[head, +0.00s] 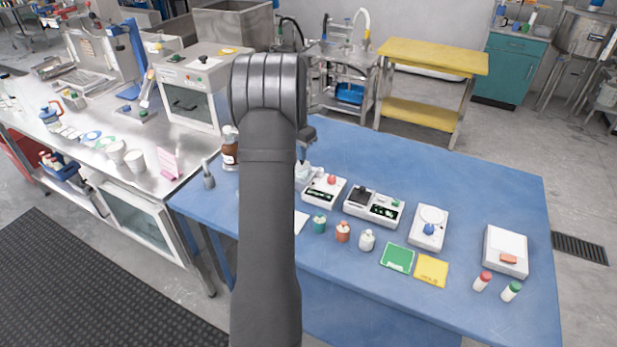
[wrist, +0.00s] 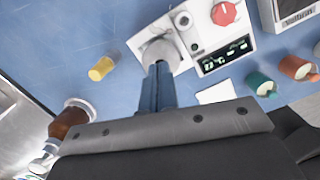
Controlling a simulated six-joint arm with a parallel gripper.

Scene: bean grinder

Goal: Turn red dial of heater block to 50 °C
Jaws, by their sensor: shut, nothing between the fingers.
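The heater block is a white box (head: 322,193) near the back left of the blue table. It has a red dial (head: 331,180) on top and a dark display with green marks. In the wrist view the red dial (wrist: 224,13) is at the top, with the display (wrist: 224,56) below it. My gripper (wrist: 157,70) is shut and empty, its tips to the lower left of the dial and apart from it in the picture. The tips overlap a whitish rounded part at the box's left end; I cannot tell whether they touch it. My arm hides most of the gripper in the head view.
Right of the heater block stands another white device (head: 372,208) with a display. A green bottle (head: 319,223), an orange bottle (head: 342,231) and a white bottle (head: 367,240) stand in front. A brown jar (head: 230,150) is left of my arm.

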